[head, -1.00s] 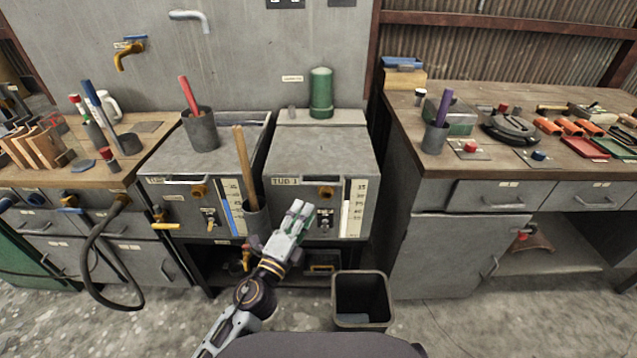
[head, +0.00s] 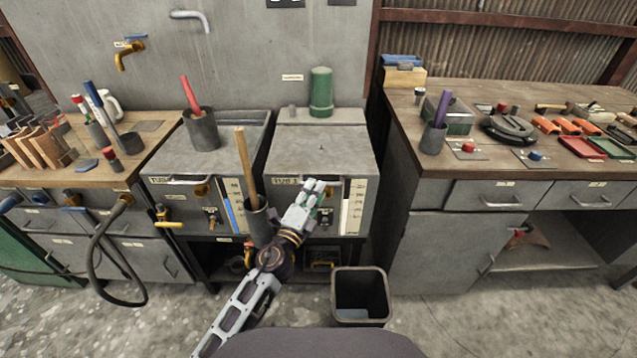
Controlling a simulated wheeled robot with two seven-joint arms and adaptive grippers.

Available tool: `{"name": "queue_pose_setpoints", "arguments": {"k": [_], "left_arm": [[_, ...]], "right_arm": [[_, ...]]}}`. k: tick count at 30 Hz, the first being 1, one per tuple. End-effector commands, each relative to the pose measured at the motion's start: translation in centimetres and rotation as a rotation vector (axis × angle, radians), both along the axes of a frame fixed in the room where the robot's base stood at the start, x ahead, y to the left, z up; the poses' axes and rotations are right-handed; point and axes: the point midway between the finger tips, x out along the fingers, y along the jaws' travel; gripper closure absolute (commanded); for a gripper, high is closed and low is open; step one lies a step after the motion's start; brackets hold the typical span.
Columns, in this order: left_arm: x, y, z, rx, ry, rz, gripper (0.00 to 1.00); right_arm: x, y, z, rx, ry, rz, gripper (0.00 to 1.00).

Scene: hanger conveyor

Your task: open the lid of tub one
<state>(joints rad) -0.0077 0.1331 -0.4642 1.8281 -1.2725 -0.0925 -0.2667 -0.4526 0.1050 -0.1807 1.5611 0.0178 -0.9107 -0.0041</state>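Tub one (head: 284,199) is the grey metal box at centre, labelled TUB 1. Its flat grey lid (head: 322,148) lies closed on top. A gauge strip (head: 354,205) runs down the front right. My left gripper (head: 316,188) reaches up from below, in front of the tub's front face, with its fingertips just below the lid's front edge. It covers part of the front, including the knob area. Whether its fingers touch anything, or how far apart they are, is too small to tell. My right gripper is out of view.
A second tub (head: 185,215) stands to the left, with a dark cup (head: 202,130) on top. A wooden stick (head: 244,165) rises from a dark holder close beside my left gripper. A green cylinder (head: 321,92) stands behind the lid. A bin (head: 361,320) is on the floor.

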Motion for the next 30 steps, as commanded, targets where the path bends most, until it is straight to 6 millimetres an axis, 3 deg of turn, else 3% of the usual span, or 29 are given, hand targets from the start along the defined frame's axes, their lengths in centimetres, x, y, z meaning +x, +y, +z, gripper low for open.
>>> {"name": "queue_pose_setpoints", "arguments": {"k": [12, 25, 30], "left_arm": [[2.8, -1.2, 0.6, 0.0, 0.0, 0.0, 0.68], [3.1, -1.4, 0.6, 0.0, 0.0, 0.0, 0.68], [3.1, -1.3, 0.6, 0.0, 0.0, 0.0, 0.87]], "right_arm": [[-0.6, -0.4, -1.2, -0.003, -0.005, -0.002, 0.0], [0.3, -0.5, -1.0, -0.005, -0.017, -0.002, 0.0], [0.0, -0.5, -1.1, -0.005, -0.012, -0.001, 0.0]]}}
